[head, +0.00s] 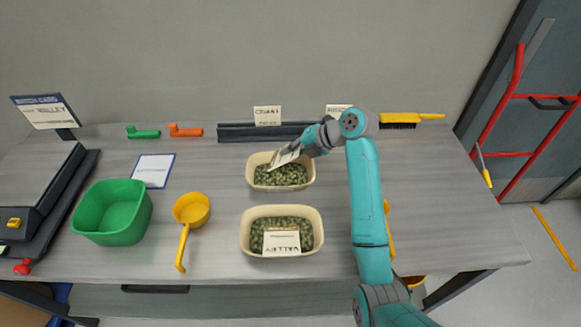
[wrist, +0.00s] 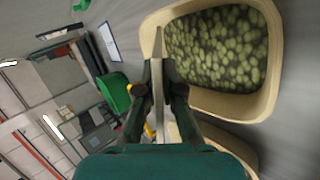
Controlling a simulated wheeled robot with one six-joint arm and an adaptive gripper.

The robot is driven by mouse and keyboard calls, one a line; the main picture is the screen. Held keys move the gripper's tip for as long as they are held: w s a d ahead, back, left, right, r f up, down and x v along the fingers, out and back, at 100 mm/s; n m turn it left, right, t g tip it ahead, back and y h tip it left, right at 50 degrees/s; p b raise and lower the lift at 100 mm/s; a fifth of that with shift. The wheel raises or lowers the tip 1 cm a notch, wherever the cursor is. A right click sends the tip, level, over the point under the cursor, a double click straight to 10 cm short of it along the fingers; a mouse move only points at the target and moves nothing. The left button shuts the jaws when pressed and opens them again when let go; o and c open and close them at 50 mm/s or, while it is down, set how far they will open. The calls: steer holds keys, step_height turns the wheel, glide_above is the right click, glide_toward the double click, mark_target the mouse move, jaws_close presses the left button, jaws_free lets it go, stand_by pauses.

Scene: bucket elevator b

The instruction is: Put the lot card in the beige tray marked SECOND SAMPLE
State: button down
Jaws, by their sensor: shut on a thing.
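My gripper (head: 303,146) is shut on a pale card (head: 284,155), held tilted over the back beige tray (head: 280,187) of green pellets. In the wrist view the card (wrist: 158,43) shows nearly edge-on between the fingertips (wrist: 158,75), beside the tray's near wall (wrist: 225,104). I cannot tell whether the card touches the pellets. The front beige tray (head: 246,240) also holds green pellets, and a card reading VALLEY (head: 282,242) stands at its front. I can read no SECOND SAMPLE mark on either tray.
A dark rack (head: 235,133) at the back holds two cards (head: 267,116), partly behind my arm. A green tub (head: 112,212), a yellow scoop (head: 191,212) and a blue-edged sheet (head: 153,170) lie left. A yellow brush (head: 411,119) lies back right. The right of the table is mostly clear.

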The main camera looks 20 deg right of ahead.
steer(key=shift+f, duration=2.5)
steer(key=c, duration=1.5)
jaws_free()
steer(key=shift+r, duration=0.1)
steer(key=shift+v, duration=3.9)
steer(key=r, duration=0.2)
steer(key=s+d+r, duration=0.1)
steer(key=r, duration=0.5)
steer(key=shift+s+d, duration=0.25)
steer(key=shift+d, duration=0.15)
